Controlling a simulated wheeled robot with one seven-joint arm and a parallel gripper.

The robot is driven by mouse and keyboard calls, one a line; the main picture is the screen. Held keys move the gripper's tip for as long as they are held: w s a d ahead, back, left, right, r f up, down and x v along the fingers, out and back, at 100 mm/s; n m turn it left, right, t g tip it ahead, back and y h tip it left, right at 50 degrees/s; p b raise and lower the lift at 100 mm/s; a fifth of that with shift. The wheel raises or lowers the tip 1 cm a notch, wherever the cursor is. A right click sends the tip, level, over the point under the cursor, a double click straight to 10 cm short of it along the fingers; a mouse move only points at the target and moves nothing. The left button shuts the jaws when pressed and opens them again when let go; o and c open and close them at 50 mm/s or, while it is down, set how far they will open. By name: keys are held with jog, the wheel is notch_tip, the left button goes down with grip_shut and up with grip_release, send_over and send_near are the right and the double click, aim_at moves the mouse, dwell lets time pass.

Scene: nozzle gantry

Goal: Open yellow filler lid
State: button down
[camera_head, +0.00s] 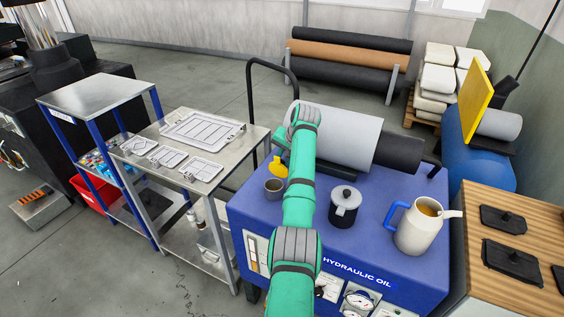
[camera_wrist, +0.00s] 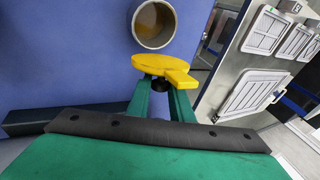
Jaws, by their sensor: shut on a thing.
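The yellow filler lid (camera_head: 279,168) stands raised and tilted beside the grey filler neck (camera_head: 274,188) on the blue hydraulic oil unit (camera_head: 375,190). In the wrist view, the yellow lid (camera_wrist: 150,63) is just in front of the neck (camera_wrist: 153,46), whose round mouth is uncovered with brownish liquid inside. My gripper (camera_wrist: 160,88) is shut on the lid, its green fingers reaching a small dark part under it. In the head view, my arm hides most of the gripper. I cannot tell whether the lid touches the neck.
A lidded dark pot (camera_head: 345,207) and a cream jug (camera_head: 415,230) with a blue handle stand right of my arm. A grey cylinder (camera_head: 340,135) lies behind. A metal table (camera_head: 215,150) with flat panels stands to the left.

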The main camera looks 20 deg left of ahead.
jog(key=shift+w+a+f+g, duration=0.1)
jog(key=shift+w+f+g, duration=0.1)
jog(key=shift+g, duration=0.2)
dwell(0.3)
jog(key=c, duration=1.6)
grip_release()
jog(key=v, duration=1)
jog(key=shift+r, duration=0.35)
jog(key=shift+d, duration=0.25)
